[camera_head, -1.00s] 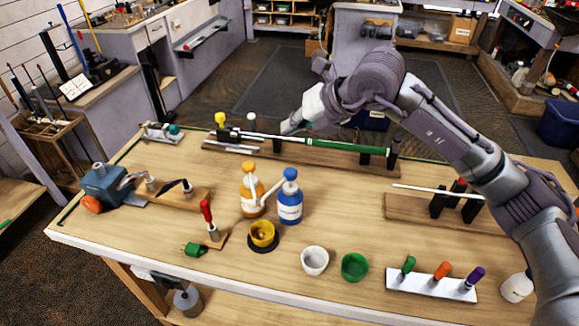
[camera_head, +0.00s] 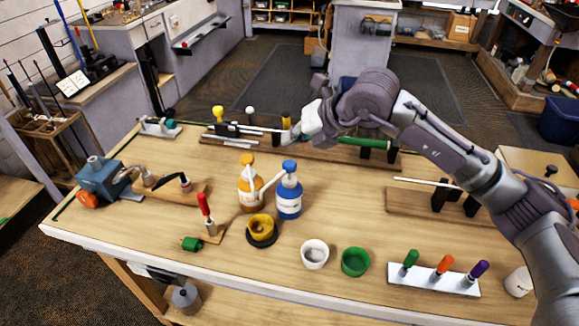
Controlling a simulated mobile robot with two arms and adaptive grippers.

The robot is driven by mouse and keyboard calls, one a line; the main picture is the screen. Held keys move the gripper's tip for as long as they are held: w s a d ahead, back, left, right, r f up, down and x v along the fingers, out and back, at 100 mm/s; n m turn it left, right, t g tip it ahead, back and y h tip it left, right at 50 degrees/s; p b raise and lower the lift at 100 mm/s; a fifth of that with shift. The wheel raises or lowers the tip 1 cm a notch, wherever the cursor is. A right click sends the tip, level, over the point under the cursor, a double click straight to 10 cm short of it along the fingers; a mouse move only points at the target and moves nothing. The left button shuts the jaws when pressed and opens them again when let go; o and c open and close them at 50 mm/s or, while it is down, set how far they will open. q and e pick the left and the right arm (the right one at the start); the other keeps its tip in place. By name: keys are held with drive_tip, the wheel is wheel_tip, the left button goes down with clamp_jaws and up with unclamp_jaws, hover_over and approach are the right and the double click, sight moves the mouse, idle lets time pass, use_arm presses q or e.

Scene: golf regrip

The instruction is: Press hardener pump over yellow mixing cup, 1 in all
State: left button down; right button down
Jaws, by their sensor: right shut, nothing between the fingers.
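The yellow mixing cup (camera_head: 262,227) stands on a dark round base near the bench's middle. Just behind it stand two pump bottles: an amber one (camera_head: 246,198) with an orange pump head and a blue one (camera_head: 289,200) with a blue pump head. Their labels are too small to read, so I cannot tell which holds hardener. The pale spouts reach toward the space above the cup. My right gripper (camera_head: 287,138) is shut and empty, behind and above the blue bottle, apart from both pumps. My left gripper is out of view.
A white cup (camera_head: 315,254) and a green cup (camera_head: 355,262) stand front right of the yellow cup. A red-handled tool (camera_head: 205,208) stands to its left. A green-gripped club (camera_head: 365,142) lies behind, partly hidden by my right arm. A rack (camera_head: 432,281) holds colored grips.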

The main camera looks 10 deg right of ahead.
sight(289, 163)
drive_tip(key=shift+f+b, duration=1.25)
drive_tip(key=shift+f, duration=0.5)
drive_tip(key=shift+f+b, duration=0.35)
drive_tip(key=shift+b, duration=0.25)
drive_tip(key=shift+s+f+b, duration=0.1)
drive_tip(key=shift+f+b, duration=0.9)
drive_tip(key=shift+f, duration=0.15)
idle(0.6)
idle(0.3)
drive_tip(key=shift+r+p, duration=0.7)
drive_tip(key=shift+r, duration=0.8)
drive_tip(key=shift+r, duration=0.1)
drive_tip(key=shift+r+p, duration=1.25)
drive_tip(key=shift+r, duration=1.2)
